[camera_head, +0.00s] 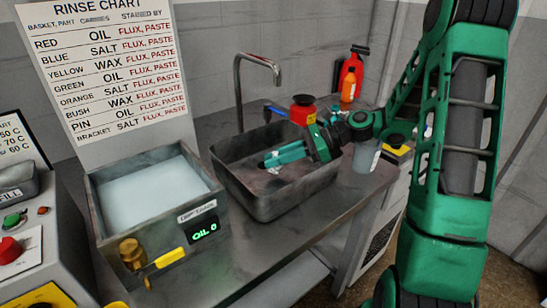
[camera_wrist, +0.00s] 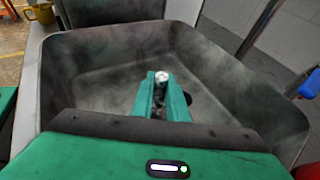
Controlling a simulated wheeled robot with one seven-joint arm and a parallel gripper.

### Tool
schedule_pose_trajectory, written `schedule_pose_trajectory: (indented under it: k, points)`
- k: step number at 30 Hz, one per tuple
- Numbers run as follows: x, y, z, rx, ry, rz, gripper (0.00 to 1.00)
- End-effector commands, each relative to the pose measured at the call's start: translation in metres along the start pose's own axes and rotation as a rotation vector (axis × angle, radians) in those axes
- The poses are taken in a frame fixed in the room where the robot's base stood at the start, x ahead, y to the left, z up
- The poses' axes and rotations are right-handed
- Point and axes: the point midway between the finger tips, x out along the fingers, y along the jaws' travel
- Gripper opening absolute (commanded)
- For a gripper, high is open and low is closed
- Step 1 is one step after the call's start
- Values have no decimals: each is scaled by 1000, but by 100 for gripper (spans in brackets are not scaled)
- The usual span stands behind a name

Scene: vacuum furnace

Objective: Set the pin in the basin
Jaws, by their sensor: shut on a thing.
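The basin (camera_head: 275,205) is a dark grey, stained metal sink under a tap, and it fills most of the wrist view (camera_wrist: 105,85). My green gripper (camera_head: 270,161) reaches over the basin from the right, its fingers inside the rim outline. In the wrist view my gripper (camera_wrist: 162,95) is shut on the pin (camera_wrist: 162,77), a small metal piece whose bright round end shows between the fingertips. The rest of the pin is hidden by the fingers. I cannot tell how far the pin is above the basin floor. A dark drain hole (camera_wrist: 188,99) shows beside the fingers.
A tank of pale liquid (camera_head: 150,193) with an "OIL 0" display and brass valve stands left of the basin. The tap (camera_head: 262,58) rises behind it. A red-topped container (camera_head: 303,110), orange bottle (camera_head: 348,85) and clear cup (camera_head: 366,157) stand behind and right.

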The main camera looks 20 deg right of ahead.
Motion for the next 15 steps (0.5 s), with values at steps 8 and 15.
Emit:
schedule_pose_trajectory:
  k: [8,15]
  points:
    - [1,0,-2,1,0,0,32]
    - [1,0,-2,2,1,1,32]
